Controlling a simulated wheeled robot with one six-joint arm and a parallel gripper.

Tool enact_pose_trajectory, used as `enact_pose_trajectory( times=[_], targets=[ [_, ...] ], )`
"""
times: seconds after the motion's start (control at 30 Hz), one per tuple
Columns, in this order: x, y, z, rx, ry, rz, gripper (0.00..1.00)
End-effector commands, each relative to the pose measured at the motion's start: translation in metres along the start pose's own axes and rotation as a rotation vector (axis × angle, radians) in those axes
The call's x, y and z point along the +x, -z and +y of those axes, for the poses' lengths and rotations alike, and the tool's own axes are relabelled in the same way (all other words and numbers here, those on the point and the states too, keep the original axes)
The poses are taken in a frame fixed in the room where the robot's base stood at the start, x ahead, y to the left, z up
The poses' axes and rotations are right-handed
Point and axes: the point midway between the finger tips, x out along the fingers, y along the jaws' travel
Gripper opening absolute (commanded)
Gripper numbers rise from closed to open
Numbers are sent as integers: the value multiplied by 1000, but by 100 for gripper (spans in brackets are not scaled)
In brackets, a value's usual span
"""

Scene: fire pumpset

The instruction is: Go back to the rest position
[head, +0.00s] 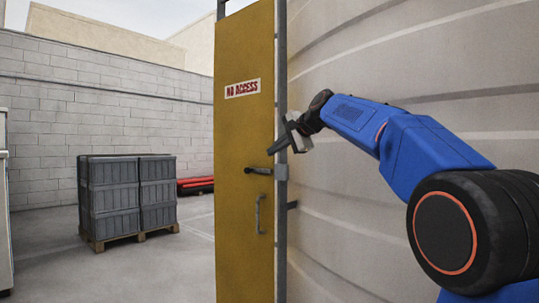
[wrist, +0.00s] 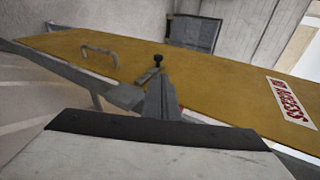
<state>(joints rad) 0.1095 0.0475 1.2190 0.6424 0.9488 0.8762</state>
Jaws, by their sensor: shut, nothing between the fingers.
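My gripper (head: 275,148) is shut and empty. In the head view it shows in front of the right edge of a yellow door (head: 231,130), a little above the dark lever handle (head: 258,170). In the wrist view my gripper (wrist: 158,92) points towards the same yellow door (wrist: 215,72), with a dark knob-like part (wrist: 158,60) just beyond its tips. I cannot tell from these views whether the fingers touch the door. My blue arm reaches in from the right.
The door carries a NO ACCESS sign (head: 242,88) and a grey pull handle (head: 258,214). A grey post (head: 281,240) stands along its right edge, beside a curved ribbed wall (head: 400,60). Grey crates (head: 112,195) on a wooden pallet stand left, with open floor around.

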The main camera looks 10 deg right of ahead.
Motion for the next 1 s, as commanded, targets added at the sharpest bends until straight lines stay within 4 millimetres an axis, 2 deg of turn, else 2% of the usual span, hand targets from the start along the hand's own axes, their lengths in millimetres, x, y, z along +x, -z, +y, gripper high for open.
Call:
enact_pose_trajectory(
  times=[0.5, 0.6, 0.67, 0.77, 1.0],
  targets=[
    [-2, 0, 1, -1, -1, 0, 0],
    [-5, -4, 8, -17, -13, 3, 0],
    [-10, -9, 19, -40, -29, 6, 0],
    [-22, -23, 48, -103, -75, 13, 0],
    [-58, -62, 150, -307, -220, 13, 0]
  ],
)
